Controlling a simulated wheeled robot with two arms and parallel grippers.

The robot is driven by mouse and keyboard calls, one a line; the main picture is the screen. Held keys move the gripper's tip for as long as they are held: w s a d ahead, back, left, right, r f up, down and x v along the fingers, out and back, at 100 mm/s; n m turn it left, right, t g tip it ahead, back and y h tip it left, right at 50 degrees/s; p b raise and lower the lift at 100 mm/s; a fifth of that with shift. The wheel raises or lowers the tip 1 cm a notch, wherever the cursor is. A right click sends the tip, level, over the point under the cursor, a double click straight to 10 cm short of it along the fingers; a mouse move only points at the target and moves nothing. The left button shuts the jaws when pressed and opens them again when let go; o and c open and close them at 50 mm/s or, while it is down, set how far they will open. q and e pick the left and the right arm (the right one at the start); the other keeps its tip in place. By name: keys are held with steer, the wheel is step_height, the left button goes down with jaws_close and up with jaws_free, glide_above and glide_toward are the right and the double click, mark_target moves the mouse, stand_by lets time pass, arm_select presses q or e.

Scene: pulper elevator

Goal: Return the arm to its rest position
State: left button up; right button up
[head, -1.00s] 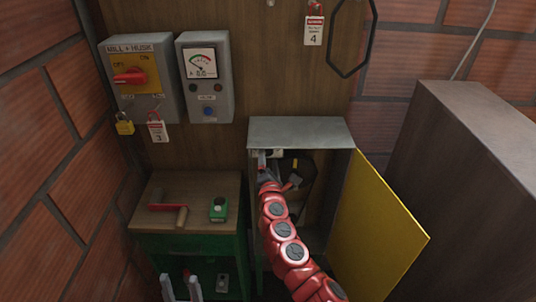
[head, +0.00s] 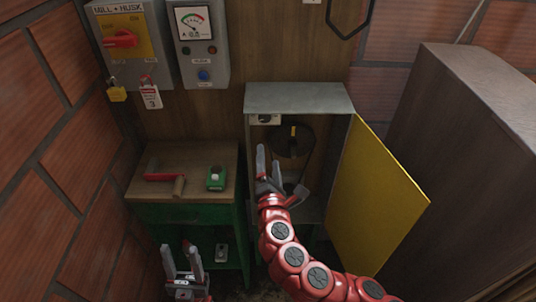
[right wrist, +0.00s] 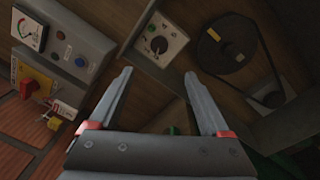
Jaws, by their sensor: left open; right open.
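My right arm, red with dark joint caps, comes in from the lower right in the head view. Its gripper (head: 282,172) is open and empty in front of the grey cabinet (head: 300,98), whose yellow door (head: 375,200) stands open. In the right wrist view the open jaws (right wrist: 158,75) have nothing between them; a knob panel (right wrist: 157,40) and a dark wheel (right wrist: 228,44) show beyond. My left gripper (head: 182,255) is open and empty at the lower left, before the green bench.
Switch box (head: 122,42) and meter box (head: 200,45) hang on the wall above. A dark wooden block (head: 450,150) stands right of the door.

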steer(key=shift+s, duration=0.25)
stand_by(0.3)
